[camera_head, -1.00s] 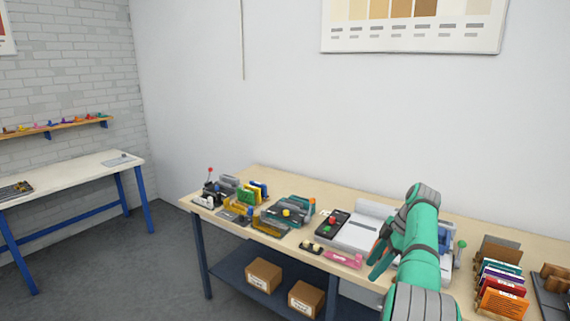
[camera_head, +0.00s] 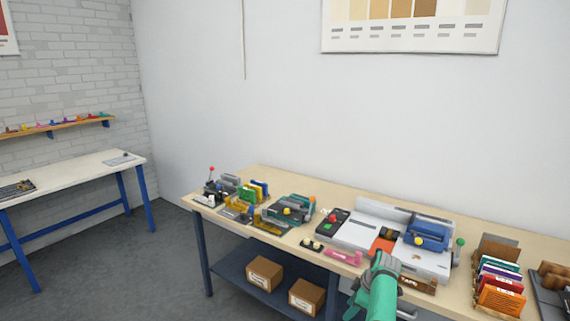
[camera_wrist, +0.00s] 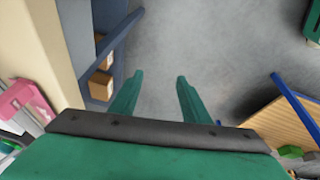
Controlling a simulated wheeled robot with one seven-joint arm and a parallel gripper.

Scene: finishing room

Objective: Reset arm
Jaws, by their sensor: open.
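My green arm shows at the bottom of the head view, in front of the workbench's front edge. My gripper is largely hidden there behind the arm. In the wrist view my gripper (camera_wrist: 157,85) has its two green fingers apart, with bare grey floor between and beyond them. Nothing is held between the fingers. The workbench (camera_head: 290,175) lies beyond my arm in the head view, and its edge is left of the fingers in the wrist view.
The bench holds a white machine with a blue block (camera_head: 427,235), a pink item (camera_head: 344,257), a rack of coloured cards (camera_head: 500,280) and several small devices. Two cardboard boxes (camera_head: 264,273) (camera_head: 306,297) sit on the lower shelf. A white table (camera_head: 75,177) stands left. Floor between is clear.

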